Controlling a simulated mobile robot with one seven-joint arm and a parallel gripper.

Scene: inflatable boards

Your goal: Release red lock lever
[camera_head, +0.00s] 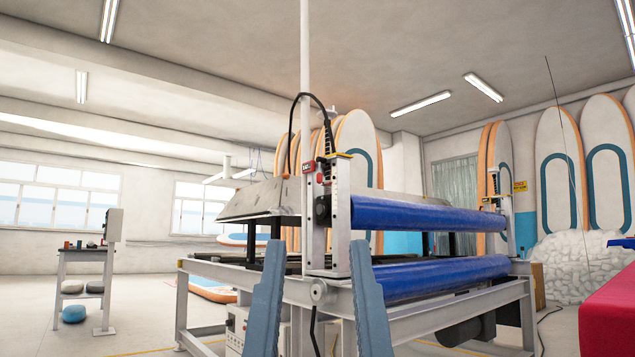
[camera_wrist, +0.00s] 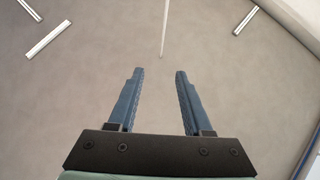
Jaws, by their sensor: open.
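A small red lever (camera_head: 308,167) sits near the top of the upright post at the near end of the roller machine (camera_head: 345,290) in the head view. A black hose curves over it. My gripper (camera_head: 313,262) is open and empty, with its two blue fingers pointing up in front of the machine, below the lever in the picture. In the wrist view my gripper (camera_wrist: 159,72) also shows open, with only ceiling and a thin white pole between and beyond the fingers. The lever does not show in the wrist view.
Two blue rollers (camera_head: 430,217) run to the right from the post. A thin white pole (camera_head: 305,80) rises behind the lever. A small table (camera_head: 85,255) stands at the left, and a red surface (camera_head: 608,310) is at the right edge. Open floor lies at the left.

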